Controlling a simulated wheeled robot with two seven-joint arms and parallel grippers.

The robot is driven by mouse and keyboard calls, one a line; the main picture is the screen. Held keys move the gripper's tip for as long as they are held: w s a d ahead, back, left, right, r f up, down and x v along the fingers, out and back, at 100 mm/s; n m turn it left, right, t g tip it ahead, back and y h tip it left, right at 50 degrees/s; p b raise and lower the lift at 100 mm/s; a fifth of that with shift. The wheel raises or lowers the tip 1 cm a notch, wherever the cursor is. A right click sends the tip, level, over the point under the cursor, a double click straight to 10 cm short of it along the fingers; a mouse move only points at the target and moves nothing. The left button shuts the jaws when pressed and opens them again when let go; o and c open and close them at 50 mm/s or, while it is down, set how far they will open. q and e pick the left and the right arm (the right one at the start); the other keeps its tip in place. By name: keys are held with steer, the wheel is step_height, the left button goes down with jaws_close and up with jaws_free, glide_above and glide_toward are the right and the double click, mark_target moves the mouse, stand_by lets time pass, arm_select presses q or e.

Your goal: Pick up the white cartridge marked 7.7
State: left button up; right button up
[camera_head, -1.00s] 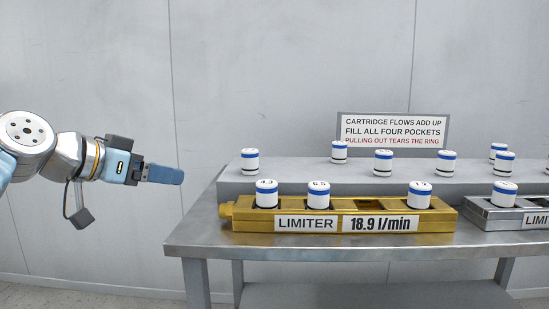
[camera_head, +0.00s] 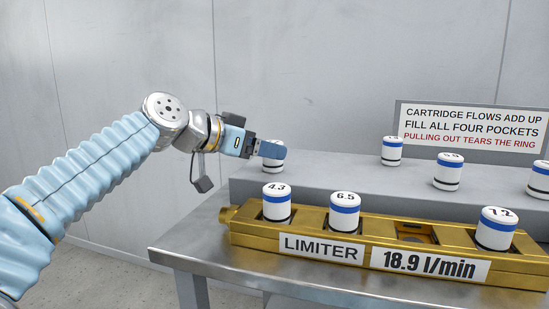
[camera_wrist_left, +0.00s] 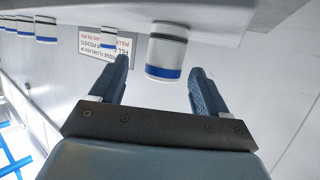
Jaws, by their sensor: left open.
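White cartridges with a blue band stand on the raised grey shelf. The leftmost shelf cartridge (camera_head: 273,165) is partly hidden behind my left gripper (camera_head: 272,149), and its marking cannot be read. In the left wrist view this cartridge (camera_wrist_left: 167,50) shows just ahead of the open fingers (camera_wrist_left: 163,70), roughly between them, with nothing gripped. Other shelf cartridges are one near the sign (camera_head: 392,151), one in the middle (camera_head: 448,172) and one at the right edge (camera_head: 540,180). I cannot read 7.7 on any of them. My right gripper is out of view.
A gold limiter block (camera_head: 350,252) labelled 18.9 l/min stands in front of the shelf. It holds cartridges marked 4.3 (camera_head: 277,203) and 6.5 (camera_head: 344,212), plus one at the right (camera_head: 496,229). One pocket (camera_head: 415,238) is empty. A sign (camera_head: 470,128) stands behind.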

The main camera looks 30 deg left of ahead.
arm_select(q)
steer(key=x, duration=0.5)
steer(key=shift+w+a+f, duration=0.1)
steer(key=shift+w, duration=0.25)
steer(key=c, duration=1.1)
